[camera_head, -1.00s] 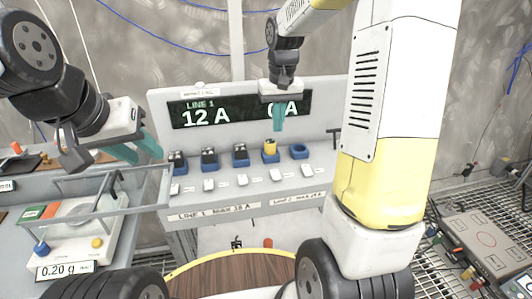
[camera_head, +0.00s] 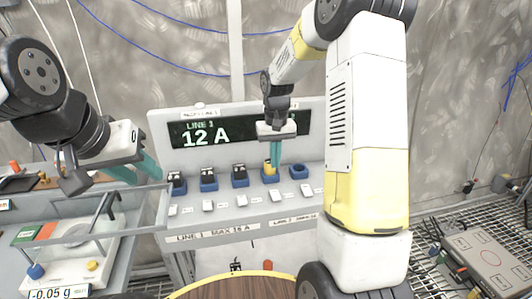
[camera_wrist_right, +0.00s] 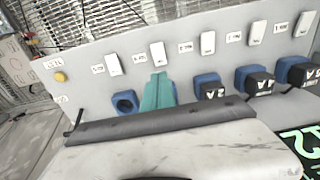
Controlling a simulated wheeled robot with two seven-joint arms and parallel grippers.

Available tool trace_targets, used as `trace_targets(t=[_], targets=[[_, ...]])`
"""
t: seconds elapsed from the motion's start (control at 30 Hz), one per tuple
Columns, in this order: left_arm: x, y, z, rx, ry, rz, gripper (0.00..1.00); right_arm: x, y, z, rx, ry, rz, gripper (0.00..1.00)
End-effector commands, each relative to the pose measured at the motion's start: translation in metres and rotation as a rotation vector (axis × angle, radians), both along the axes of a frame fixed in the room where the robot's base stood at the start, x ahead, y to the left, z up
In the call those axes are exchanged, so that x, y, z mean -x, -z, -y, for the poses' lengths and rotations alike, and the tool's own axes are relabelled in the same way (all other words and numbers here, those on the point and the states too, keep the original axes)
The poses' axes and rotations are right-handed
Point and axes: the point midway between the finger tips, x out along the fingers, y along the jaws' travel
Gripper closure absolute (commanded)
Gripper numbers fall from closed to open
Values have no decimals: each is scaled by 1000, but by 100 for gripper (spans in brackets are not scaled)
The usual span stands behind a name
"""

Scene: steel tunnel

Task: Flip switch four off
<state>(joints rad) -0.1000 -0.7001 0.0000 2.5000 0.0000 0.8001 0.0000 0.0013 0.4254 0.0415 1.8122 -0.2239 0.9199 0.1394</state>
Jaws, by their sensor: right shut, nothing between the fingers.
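The light grey panel (camera_head: 210,233) has a row of white rocker switches. The fourth from the left, switch four (camera_head: 275,195), lies in front of the socket with the yellow plug (camera_head: 267,168). In the right wrist view, switch four (camera_wrist_right: 157,52) is the second from the left, just beyond the fingertips. I cannot tell which way it is tipped. My right gripper (camera_head: 276,165) is shut and empty. Its teal fingers point down at the fourth socket, apart from the switch, and hide the plug in the wrist view. My left gripper (camera_head: 138,172) looks open and empty at the left.
Blue sockets with black plugs (camera_head: 208,177) stand left of the yellow one; an empty blue socket (camera_head: 300,171) is at right. The display (camera_head: 210,133) reads 12 A for line 1. A glass-sided scale (camera_head: 58,290) sits below my left gripper.

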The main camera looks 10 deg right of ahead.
Motion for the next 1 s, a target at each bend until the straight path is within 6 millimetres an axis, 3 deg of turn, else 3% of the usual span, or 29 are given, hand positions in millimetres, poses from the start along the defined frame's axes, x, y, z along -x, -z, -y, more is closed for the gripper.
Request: trace_targets(t=[0.3, 0.5, 1.0], targets=[[0, 0, 0, 0, 0, 0, 64, 1, 69, 0, -1, 0, -5, 100], [0, 0, 0, 0, 0, 0, 64, 0, 94, 0, 0, 0, -2, 100], [0, 0, 0, 0, 0, 0, 64, 0, 103, 0, 0, 0, 0, 100]])
